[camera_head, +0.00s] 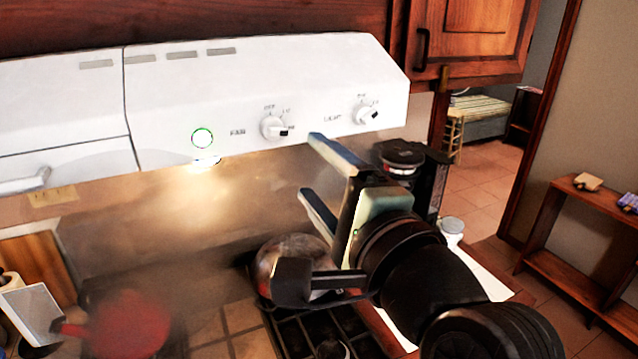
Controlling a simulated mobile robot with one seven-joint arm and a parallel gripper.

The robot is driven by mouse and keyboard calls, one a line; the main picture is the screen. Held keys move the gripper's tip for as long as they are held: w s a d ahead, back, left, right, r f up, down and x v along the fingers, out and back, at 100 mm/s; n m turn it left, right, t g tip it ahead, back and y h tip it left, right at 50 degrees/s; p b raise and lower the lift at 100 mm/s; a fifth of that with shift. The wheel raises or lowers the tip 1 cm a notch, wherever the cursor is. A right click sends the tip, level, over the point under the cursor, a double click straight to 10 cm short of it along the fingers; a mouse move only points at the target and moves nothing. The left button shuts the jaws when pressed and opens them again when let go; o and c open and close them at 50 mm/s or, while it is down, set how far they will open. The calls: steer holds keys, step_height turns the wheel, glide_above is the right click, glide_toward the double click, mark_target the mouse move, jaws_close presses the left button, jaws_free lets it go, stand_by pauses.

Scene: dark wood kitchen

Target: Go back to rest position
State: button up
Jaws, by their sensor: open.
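My gripper (318,172) is in the middle of the head view, in front of the white range hood and above the stove. Its two long fingers point to the upper left and stand apart, with nothing between them. The upper finger's tip appears close below the hood's front edge; I cannot tell whether it touches. My black arm comes in from the lower right and hides part of the stove and counter.
The white range hood (240,95) has two knobs and a lit lamp. A red pan (130,325) and a kettle (290,255) are on the stove. A black appliance (430,185) and white cup (452,230) stand behind my arm. A wooden shelf (560,215) is at right.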

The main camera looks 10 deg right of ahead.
stand_by(0.3)
steer(key=s+a+r+n+t+h+b, duration=0.4)
steer(key=s+r+n+t+b, duration=0.4)
steer(key=n, duration=0.8)
steer(key=s+r+t+h, duration=0.1)
steer(key=s+r+t, duration=0.1)
steer(key=s+r, duration=0.1)
steer(key=shift+s+a+r+n+h, duration=0.2)
steer(key=shift+r+n+h, duration=0.1)
steer(key=shift+r, duration=0.35)
